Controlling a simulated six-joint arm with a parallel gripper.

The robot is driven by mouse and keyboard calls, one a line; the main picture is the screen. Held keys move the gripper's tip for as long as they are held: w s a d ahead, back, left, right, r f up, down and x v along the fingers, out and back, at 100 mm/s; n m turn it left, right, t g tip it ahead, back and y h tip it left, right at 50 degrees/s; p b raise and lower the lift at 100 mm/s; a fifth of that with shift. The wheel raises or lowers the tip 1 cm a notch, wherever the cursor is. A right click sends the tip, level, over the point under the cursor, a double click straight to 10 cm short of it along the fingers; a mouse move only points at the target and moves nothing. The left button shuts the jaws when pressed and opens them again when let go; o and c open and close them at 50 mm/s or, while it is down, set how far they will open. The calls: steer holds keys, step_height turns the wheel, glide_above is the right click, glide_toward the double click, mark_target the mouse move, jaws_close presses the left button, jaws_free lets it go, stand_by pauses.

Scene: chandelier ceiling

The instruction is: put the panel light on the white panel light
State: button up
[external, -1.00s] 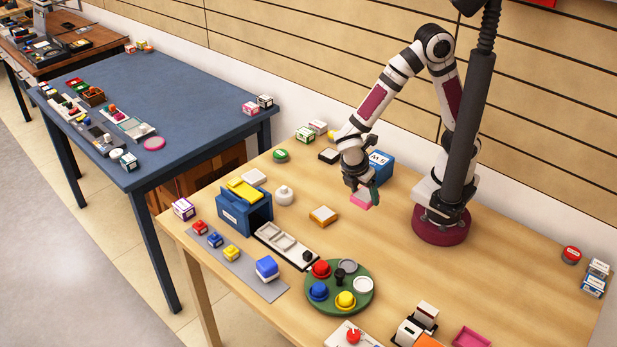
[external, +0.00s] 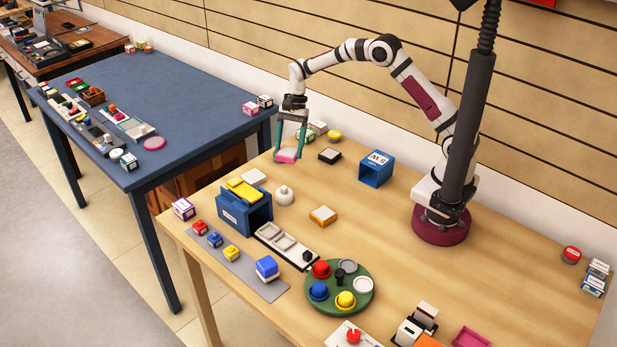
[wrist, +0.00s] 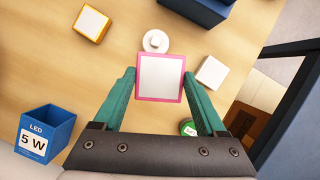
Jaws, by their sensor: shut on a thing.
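My gripper (external: 287,150) is shut on the pink-framed panel light (wrist: 160,77), with a green finger on each side of it. In the external view the pink panel light (external: 286,157) is held above the back left of the wooden table. The white panel light (external: 254,177) lies flat on the table, left and in front of my gripper. In the wrist view the white panel light (wrist: 212,72) is just right of the held one, apart from it.
A white round knob-like object (external: 284,194) stands near the white panel light. The blue box (external: 243,213) with a yellow top is in front. An orange-framed panel (external: 323,215), a black-framed panel (external: 329,156) and an open blue LED box (external: 376,169) stand to the right. The table's left edge is close.

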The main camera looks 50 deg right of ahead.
steer(key=w+d+r+m+t, duration=0.1)
steer(key=w+d+m+t, duration=0.2)
steer(key=w+d+m, duration=0.4)
steer(key=m, duration=0.2)
glide_above(251, 176)
steer(key=d, duration=0.1)
steer(key=f, duration=0.6)
steer(key=shift+s+d+f, duration=0.15)
steer(key=shift+s+f, duration=0.15)
steer(key=shift+s, duration=0.05)
steer(key=shift+f, duration=1.95)
steer(key=o, duration=1.5)
steer(key=shift+f, duration=0.1)
steer(key=shift+c, duration=0.2)
